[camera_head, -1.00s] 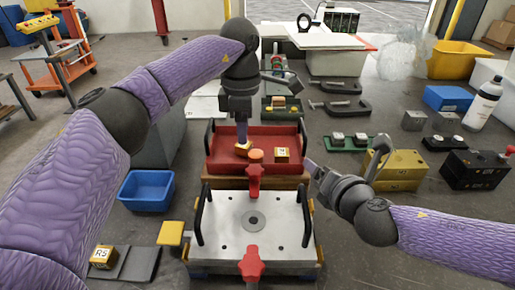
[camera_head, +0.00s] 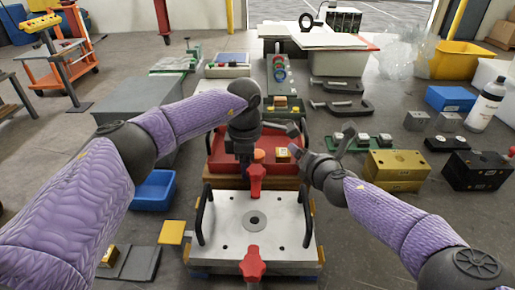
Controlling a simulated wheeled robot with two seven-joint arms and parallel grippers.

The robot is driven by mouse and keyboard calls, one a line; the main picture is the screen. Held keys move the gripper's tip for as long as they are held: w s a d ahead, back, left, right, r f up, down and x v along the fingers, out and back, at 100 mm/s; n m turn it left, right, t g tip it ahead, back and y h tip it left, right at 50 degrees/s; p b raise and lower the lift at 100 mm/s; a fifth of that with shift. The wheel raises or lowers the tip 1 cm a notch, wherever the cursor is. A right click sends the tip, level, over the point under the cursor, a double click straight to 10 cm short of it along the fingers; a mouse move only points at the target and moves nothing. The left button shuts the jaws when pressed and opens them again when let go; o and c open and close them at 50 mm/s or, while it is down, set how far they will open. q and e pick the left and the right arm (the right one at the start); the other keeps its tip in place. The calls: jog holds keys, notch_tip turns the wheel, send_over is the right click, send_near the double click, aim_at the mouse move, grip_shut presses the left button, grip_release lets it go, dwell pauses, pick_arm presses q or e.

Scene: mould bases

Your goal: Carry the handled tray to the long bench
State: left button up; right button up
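The red tray (camera_head: 222,158) with dark handles sits on a wooden base behind the metal plate and appears level. An orange round piece (camera_head: 258,154) and a small yellow block (camera_head: 283,153) are in it. My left gripper (camera_head: 244,172) points down over the tray's front left part; its fingertips are hard to make out, and my arm hides the tray's left handle. My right gripper (camera_head: 296,152) is beside the tray's right end, near the right handle (camera_head: 307,140). Contact and finger gap are unclear. A white-topped bench (camera_head: 318,40) stands at the back; I cannot tell whether it is the long bench.
The metal plate (camera_head: 225,225) with black handles and red knobs (camera_head: 253,264) stands in front. A blue bin (camera_head: 153,188) is at left, with a grey table (camera_head: 125,95) beyond. Clamps (camera_head: 345,108), a yellow block (camera_head: 397,168) and a black block (camera_head: 475,170) are at right.

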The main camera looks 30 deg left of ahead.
aim_at(308, 138)
pick_arm(q)
grip_shut()
pick_arm(e)
jog(key=c, duration=0.7)
grip_shut()
pick_arm(q)
jog(key=shift+r, duration=0.1)
pick_arm(e)
jog(key=shift+r, duration=0.1)
